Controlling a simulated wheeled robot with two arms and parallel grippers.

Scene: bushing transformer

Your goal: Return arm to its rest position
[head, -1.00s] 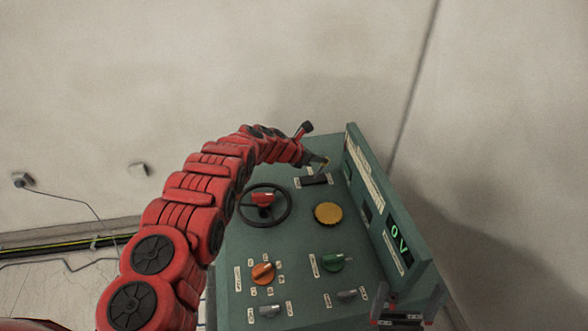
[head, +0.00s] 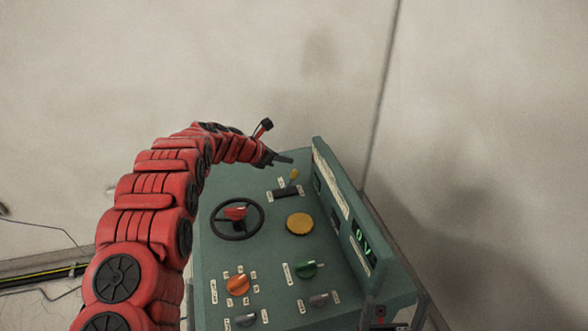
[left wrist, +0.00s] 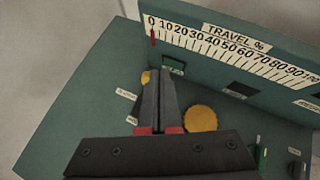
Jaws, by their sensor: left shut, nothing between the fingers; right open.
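My left gripper (head: 284,160) is shut and empty. It hovers over the back of the green console (head: 218,300), just behind a yellow-tipped lever (head: 294,175). In the left wrist view its closed fingers (left wrist: 160,75) point toward the upright panel, with the lever's yellow tip (left wrist: 146,77) beside them on the left. Whether they touch the lever is hard to tell. My red left arm arches in from the lower left.
The console carries a black handwheel (head: 237,219), a yellow round button (head: 299,223), an orange knob (head: 238,284) and a green knob (head: 306,269). Its upright panel has a green display (head: 364,242) and a travel scale (left wrist: 235,52). Walls stand behind; cables lie at left.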

